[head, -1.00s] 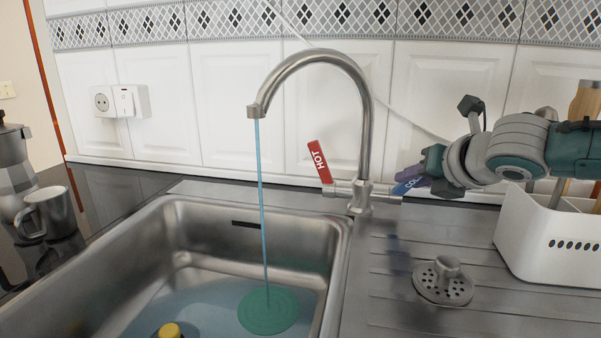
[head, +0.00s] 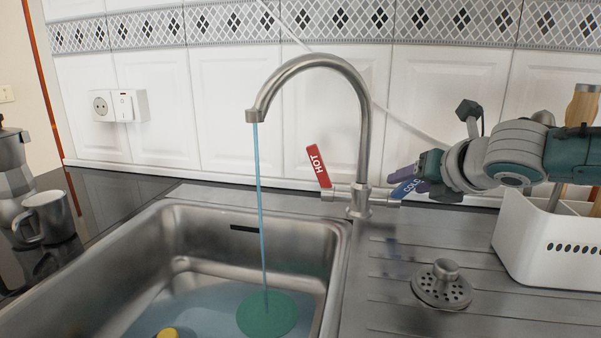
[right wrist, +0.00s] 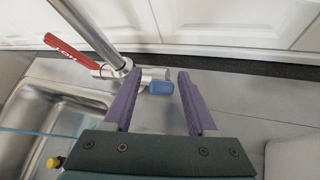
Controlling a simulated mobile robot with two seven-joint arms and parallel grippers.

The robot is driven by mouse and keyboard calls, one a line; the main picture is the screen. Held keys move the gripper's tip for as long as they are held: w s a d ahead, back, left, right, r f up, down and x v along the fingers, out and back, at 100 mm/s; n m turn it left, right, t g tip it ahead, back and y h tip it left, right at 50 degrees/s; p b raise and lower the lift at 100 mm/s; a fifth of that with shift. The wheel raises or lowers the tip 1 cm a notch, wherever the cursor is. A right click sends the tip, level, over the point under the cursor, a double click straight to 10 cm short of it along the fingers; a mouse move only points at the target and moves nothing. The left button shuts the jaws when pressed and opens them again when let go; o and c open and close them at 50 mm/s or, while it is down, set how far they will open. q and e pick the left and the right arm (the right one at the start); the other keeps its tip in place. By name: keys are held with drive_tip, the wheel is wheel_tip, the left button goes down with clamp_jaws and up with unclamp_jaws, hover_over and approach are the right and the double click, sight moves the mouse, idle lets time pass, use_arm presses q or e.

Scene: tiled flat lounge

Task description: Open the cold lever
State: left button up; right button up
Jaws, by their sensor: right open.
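The cold lever (head: 407,188) is a blue handle marked COLD on the right side of the tap (head: 360,130), tilted up to the right. It also shows in the right wrist view (right wrist: 161,88). My right gripper (head: 412,178) is at the lever. Its purple fingers are apart, and in the right wrist view (right wrist: 158,76) the blue lever end shows between them. I cannot tell whether a finger touches it. The red hot lever (head: 318,166) stands raised on the left side. A blue stream (head: 261,210) runs from the spout. My left gripper is not in view.
The steel sink (head: 190,230) holds water, a green disc (head: 267,315) and a yellow-topped item (head: 168,333). A strainer plug (head: 443,285) lies on the drainboard. A white utensil holder (head: 550,245) stands right, below my arm. A mug (head: 48,217) and moka pot (head: 12,170) stand left.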

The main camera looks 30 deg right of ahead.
drive_tip(key=p+v, duration=0.2)
drive_tip(key=v, duration=0.8)
idle(0.4)
